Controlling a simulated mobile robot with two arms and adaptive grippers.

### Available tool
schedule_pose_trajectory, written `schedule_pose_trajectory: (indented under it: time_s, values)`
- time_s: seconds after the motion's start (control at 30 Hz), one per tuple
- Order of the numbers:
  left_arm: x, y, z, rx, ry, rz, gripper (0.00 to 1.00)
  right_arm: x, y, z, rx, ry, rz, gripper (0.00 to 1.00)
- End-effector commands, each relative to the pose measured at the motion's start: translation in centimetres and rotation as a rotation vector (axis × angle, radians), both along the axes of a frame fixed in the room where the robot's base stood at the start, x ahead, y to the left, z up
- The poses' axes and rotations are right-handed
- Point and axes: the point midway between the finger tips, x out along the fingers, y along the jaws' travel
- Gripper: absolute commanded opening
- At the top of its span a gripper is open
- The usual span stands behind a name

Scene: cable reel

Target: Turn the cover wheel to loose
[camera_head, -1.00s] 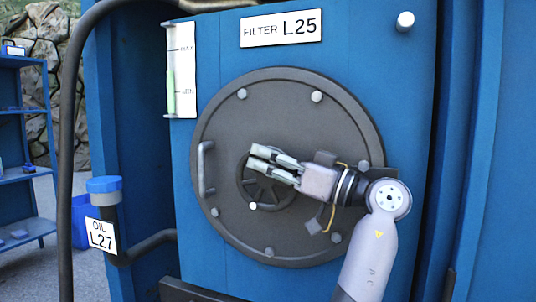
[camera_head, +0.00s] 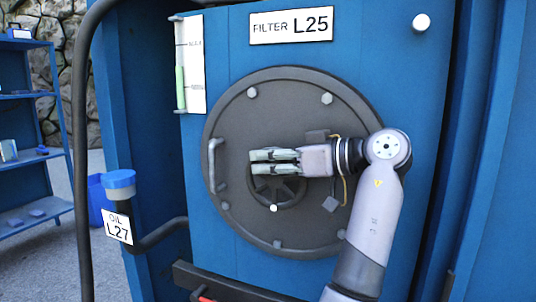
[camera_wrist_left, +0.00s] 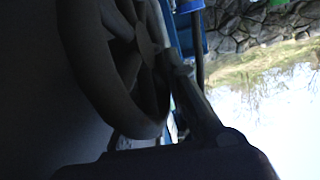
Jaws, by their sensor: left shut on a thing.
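The cover wheel (camera_head: 287,200) is a small dark spoked handwheel at the middle of the round, dark grey cover (camera_head: 235,125). A small light knob (camera_head: 273,208) sits at the bottom of its rim. My left gripper (camera_head: 256,162) reaches across the upper part of the wheel from the right, nearly level, shut on it; the fingers hide the exact contact. In the left wrist view the dark wheel rim and spokes (camera_wrist_left: 138,95) are close, with a finger (camera_wrist_left: 197,105) beside them. My right gripper is not in view.
The cover has bolts around its edge and a curved handle (camera_head: 212,165) at its left. An oil pipe with a blue cap (camera_head: 118,180) stands at lower left. A dark bar (camera_head: 235,288) runs below the cover. Blue shelves (camera_head: 55,130) stand at far left.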

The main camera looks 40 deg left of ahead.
Motion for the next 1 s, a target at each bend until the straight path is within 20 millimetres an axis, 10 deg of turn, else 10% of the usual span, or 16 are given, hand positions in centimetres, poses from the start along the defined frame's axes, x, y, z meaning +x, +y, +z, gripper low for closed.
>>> schedule_pose_trajectory:
  time_s: [0.5, 0.53, 0.7, 1.0]
  values:
    - [0.25, 0.02, 0.29, -0.007, -0.007, -0.014, 0.00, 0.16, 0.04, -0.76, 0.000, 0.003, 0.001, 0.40]
    - [0.25, 0.02, 0.29, -0.007, -0.007, -0.014, 0.15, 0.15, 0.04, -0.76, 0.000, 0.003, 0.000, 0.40]
    - [0.19, 0.03, 0.21, -0.008, -0.006, -0.011, 0.26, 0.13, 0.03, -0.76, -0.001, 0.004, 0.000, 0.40]
    - [0.10, 0.06, 0.10, -0.010, -0.005, -0.006, 0.32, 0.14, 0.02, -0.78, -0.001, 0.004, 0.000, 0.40]
